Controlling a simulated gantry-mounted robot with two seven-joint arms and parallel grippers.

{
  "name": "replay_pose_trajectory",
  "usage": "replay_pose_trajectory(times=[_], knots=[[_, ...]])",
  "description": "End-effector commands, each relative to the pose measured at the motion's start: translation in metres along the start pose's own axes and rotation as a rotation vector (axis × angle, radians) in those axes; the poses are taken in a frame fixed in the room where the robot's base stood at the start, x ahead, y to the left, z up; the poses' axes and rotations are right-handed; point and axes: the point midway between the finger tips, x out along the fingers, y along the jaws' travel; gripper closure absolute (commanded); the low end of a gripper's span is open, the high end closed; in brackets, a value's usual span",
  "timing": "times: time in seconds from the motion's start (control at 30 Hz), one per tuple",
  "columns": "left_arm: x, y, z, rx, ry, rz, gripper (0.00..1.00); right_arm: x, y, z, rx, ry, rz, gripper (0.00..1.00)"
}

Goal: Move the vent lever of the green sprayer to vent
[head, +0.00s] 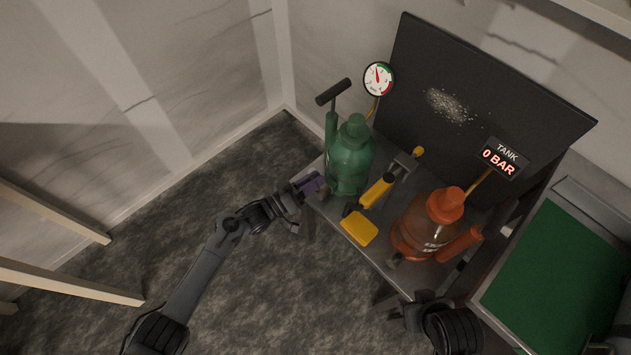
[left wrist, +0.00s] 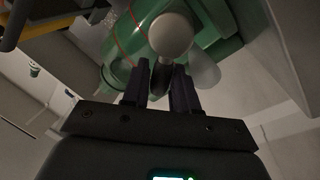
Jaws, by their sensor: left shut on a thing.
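The green sprayer (head: 350,158) stands upright at the left end of the bench, with a black-handled pump on its left side. My left gripper (head: 313,184) is at its lower left side. In the left wrist view the green sprayer (left wrist: 190,50) fills the top, with a pale round knob (left wrist: 170,36) in front of it. My left gripper (left wrist: 162,85) is shut on the vent lever, just below that knob; the fingers hide most of the lever. Its exact setting cannot be read. My right gripper (head: 402,314) is low at the right, apart from the sprayer; its jaws are unclear.
A round gauge (head: 379,79) stands behind the green sprayer. A yellow-handled tool (head: 377,191) and a yellow block (head: 359,229) lie beside it. An orange sprayer (head: 428,229) stands to the right, below a tank display (head: 501,158) reading 0 BAR. A dark panel (head: 430,60) closes the back.

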Motion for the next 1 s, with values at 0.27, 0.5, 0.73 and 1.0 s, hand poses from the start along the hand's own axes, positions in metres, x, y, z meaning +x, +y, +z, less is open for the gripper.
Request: replay_pose_trajectory(times=[0.27, 0.5, 0.73, 1.0], knots=[[-0.001, -0.011, 0.002, -0.23, 0.047, -0.002, 1.0, 0.002, 0.001, 0.001, -0.004, -0.001, 0.003, 0.57], [-0.003, -0.018, 0.004, -0.364, 0.074, -0.001, 1.0, 0.004, 0.001, 0.001, -0.003, -0.001, 0.003, 0.57], [-0.004, -0.021, 0.005, -0.429, 0.085, -0.002, 1.0, 0.004, -0.001, 0.001, 0.002, 0.0, -0.001, 0.57], [-0.004, -0.022, 0.005, -0.445, 0.088, -0.003, 1.0, 0.004, -0.002, 0.001, 0.005, 0.0, -0.004, 0.57]])
